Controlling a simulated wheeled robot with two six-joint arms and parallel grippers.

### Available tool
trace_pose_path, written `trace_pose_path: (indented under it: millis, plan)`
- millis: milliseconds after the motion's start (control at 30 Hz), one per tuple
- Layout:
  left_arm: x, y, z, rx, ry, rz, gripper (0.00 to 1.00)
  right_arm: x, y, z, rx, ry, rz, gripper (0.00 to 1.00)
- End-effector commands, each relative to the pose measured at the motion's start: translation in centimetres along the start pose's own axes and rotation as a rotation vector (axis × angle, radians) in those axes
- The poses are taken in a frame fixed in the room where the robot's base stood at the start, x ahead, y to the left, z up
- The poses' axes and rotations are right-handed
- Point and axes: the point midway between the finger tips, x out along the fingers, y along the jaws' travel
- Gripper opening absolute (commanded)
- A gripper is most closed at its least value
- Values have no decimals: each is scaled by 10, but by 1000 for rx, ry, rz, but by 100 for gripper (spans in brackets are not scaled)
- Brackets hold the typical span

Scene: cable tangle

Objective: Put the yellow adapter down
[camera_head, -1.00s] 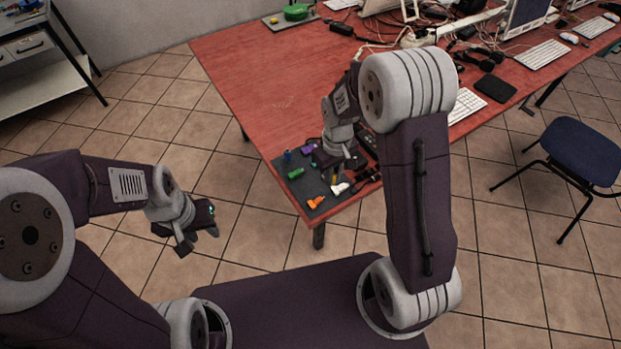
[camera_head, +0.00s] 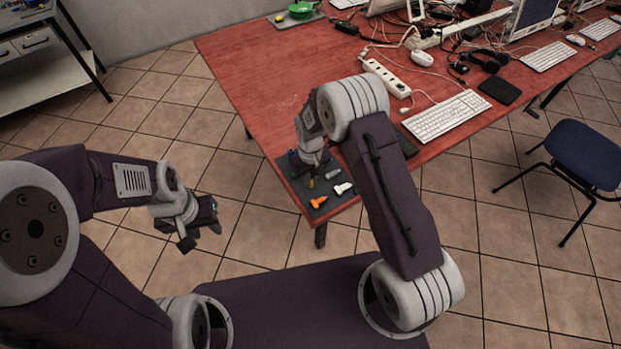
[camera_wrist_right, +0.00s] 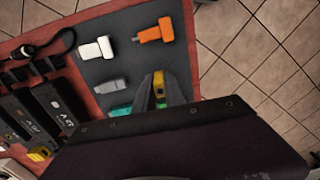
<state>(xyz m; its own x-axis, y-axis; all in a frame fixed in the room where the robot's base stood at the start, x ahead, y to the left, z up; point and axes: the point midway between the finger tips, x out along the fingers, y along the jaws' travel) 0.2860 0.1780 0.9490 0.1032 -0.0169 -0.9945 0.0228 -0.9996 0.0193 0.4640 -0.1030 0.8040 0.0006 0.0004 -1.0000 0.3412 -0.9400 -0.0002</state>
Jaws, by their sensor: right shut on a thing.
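The yellow adapter (camera_wrist_right: 159,84) shows between the fingers of my right gripper (camera_wrist_right: 156,92) in the right wrist view. The gripper is shut on it, low over the dark grey mat (camera_wrist_right: 128,60). I cannot tell whether the adapter touches the mat. In the head view my right gripper (camera_head: 310,176) is at the mat (camera_head: 301,195) on the table's near corner, and my wrist hides part of the mat. My left gripper (camera_head: 201,238) is open and empty, off the table above the floor.
On the mat lie an orange adapter (camera_wrist_right: 153,32), a white one (camera_wrist_right: 96,48), a grey one (camera_wrist_right: 111,86) and a green piece (camera_wrist_right: 121,110). Black power bricks (camera_wrist_right: 53,104) and cables lie beside the mat. A keyboard (camera_head: 446,115) and power strip (camera_head: 385,77) are further back.

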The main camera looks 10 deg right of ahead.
Motion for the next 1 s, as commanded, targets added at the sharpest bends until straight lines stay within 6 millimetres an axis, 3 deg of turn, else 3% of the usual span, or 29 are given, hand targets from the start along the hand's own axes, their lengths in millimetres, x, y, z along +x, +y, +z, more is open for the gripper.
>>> trace_pose_path:
  millis: [133,167,200,233,600,1000]
  plan:
    - [3,0,0,0,0,0,36,4,0,0,0,-1,0,0]
    - [2,0,0,0,0,0,36,3,0,0,0,0,0,22]
    - [2,0,0,0,0,0,36,3,0,0,0,0,0,33]
    - [2,0,0,0,0,0,36,3,0,0,0,0,0,36]
    - [0,0,0,0,0,0,36,-6,0,-1,0,2,0,36]
    - [0,0,0,0,0,0,36,-101,0,-1,0,4,1,36]
